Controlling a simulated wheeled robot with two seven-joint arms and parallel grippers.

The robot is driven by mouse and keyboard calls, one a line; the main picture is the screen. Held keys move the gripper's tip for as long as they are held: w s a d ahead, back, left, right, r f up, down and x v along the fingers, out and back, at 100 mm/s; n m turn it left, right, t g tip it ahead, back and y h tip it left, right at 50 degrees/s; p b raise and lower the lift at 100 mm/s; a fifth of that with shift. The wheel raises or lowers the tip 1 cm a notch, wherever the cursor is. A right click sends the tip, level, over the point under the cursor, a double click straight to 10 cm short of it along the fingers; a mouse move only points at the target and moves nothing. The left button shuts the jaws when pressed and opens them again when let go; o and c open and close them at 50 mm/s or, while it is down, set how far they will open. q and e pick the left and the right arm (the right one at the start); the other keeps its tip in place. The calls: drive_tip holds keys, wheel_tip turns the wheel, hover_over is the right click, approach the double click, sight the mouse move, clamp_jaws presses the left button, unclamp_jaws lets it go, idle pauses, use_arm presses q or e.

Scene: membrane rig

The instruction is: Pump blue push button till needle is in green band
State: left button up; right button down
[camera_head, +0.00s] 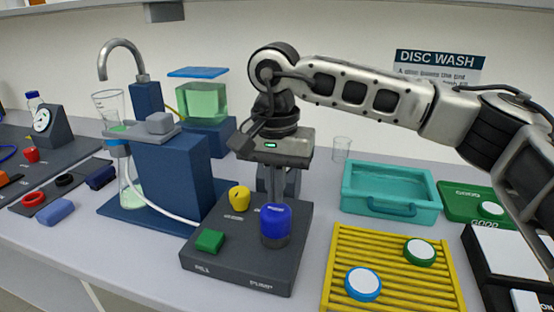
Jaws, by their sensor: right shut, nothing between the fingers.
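The blue push button (275,220) stands on the dark control box (225,262), at the end marked PUMP. My right gripper (278,196) is shut and empty, pointing down over the blue button. Its fingertips are at or just above the button's top; I cannot tell whether they touch. A small round gauge (42,120) with a white face sits on a dark stand at the far left. Its needle and green band are too small to read. My left gripper is not in view.
A yellow knob (239,198) and a green button (209,240) share the box. Left stands a blue filter rig (170,175) with glassware and a white hose. Right are a yellow slatted rack (392,272) with two round discs, a teal tray (390,184) and a green GOOD tray (463,198).

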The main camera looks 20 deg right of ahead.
sight(276, 209)
drive_tip(key=shift+f, duration=0.1)
idle(0.4)
drive_tip(key=shift+f+b, duration=1.85)
drive_tip(key=shift+f, duration=0.5)
drive_tip(key=shift+r+p, duration=1.5)
drive_tip(key=shift+r, duration=0.8)
